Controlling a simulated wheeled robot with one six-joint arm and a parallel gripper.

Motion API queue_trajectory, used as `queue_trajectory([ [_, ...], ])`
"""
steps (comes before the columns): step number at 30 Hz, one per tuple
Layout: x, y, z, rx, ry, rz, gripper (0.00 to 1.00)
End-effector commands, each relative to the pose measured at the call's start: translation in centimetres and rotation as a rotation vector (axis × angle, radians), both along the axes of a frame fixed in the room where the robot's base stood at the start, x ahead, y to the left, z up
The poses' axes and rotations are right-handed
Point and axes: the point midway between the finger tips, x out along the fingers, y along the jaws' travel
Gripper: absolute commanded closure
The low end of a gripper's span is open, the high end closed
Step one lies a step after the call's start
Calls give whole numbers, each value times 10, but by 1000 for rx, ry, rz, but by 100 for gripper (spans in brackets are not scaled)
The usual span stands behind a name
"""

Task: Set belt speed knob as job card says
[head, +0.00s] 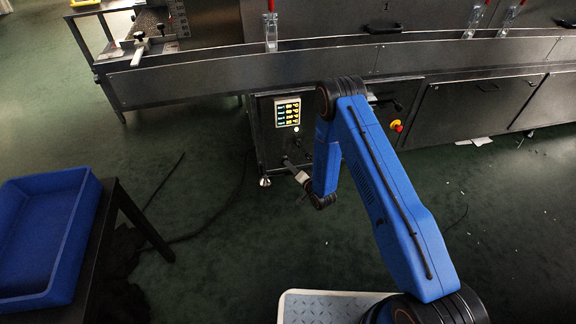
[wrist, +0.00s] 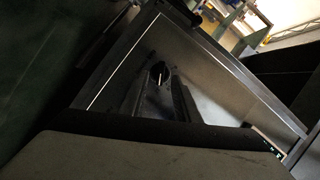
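A dark knob (wrist: 160,73) with a pale pointer line shows in the wrist view on a grey cabinet face. My gripper (wrist: 158,88) has its two fingers spread, one on each side below the knob; I cannot tell whether they touch it. In the head view my gripper (head: 287,161) is at the front of the control cabinet (head: 265,135), low and left of my blue arm. The knob is not clear there. A pale panel with coloured rows (head: 288,112) is on the cabinet above my gripper; its text is too small to read, and I cannot tell if it is the job card.
A long steel conveyor (head: 230,70) runs above the cabinet, with clear bottle-like items (head: 270,38) on it. A red emergency button (head: 397,126) is right of my arm. A blue crate (head: 85,235) is on a dark table at left. Cables and scraps lie on the green floor.

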Motion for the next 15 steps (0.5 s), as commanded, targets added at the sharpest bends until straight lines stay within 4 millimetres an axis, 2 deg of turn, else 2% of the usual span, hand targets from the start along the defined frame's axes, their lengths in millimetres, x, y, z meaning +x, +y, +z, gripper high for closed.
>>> queue_trajectory([
  [6,18,13,-4,1,-1,0,71],
  [15,23,17,-5,1,0,0,71],
])
